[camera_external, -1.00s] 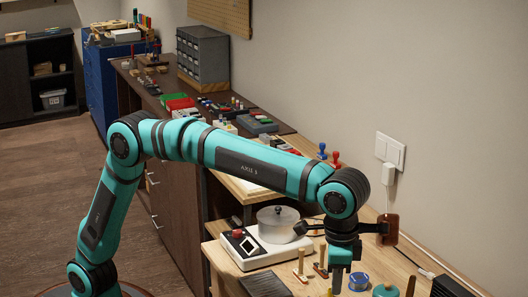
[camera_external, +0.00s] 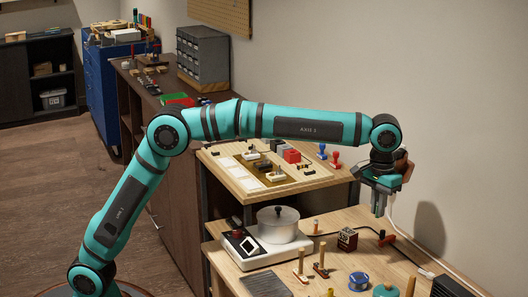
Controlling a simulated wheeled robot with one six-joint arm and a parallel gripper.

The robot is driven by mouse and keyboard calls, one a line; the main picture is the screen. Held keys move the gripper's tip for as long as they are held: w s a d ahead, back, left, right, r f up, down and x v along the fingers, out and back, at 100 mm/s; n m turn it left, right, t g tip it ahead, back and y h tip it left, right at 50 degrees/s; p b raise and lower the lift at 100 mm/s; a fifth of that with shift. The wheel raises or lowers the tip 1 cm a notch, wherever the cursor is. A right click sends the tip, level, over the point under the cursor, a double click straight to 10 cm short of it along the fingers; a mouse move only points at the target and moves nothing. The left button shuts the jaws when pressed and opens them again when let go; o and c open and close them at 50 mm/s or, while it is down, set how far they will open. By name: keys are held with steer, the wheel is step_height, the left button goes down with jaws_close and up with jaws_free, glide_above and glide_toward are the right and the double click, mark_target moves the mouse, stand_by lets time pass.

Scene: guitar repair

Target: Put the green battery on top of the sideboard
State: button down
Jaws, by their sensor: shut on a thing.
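My gripper (camera_external: 379,208) hangs in the air above the wooden bench on the right, fingers pointing down. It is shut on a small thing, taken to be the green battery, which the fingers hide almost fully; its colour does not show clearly. The sideboard (camera_external: 180,190) is the long dark brown cabinet running back along the wall, left of my gripper and behind the raised shelf. My arm crosses in front of part of its top.
On the lower bench are a pot (camera_external: 278,228) on a white heater, a small dark box (camera_external: 347,240), upright wooden-handled tools and a blue tin (camera_external: 358,281). A grey drawer cabinet (camera_external: 203,58) stands on the sideboard.

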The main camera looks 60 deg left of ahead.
glide_toward(371, 262)
step_height(371, 262, down, 6)
steer(key=shift+d, duration=0.1)
stand_by(0.6)
steer(key=c, duration=1.5)
jaws_free()
steer(key=shift+f, duration=0.1)
steer(key=shift+o, duration=0.2)
step_height(371, 262, up, 12)
steer(key=shift+r, duration=0.15)
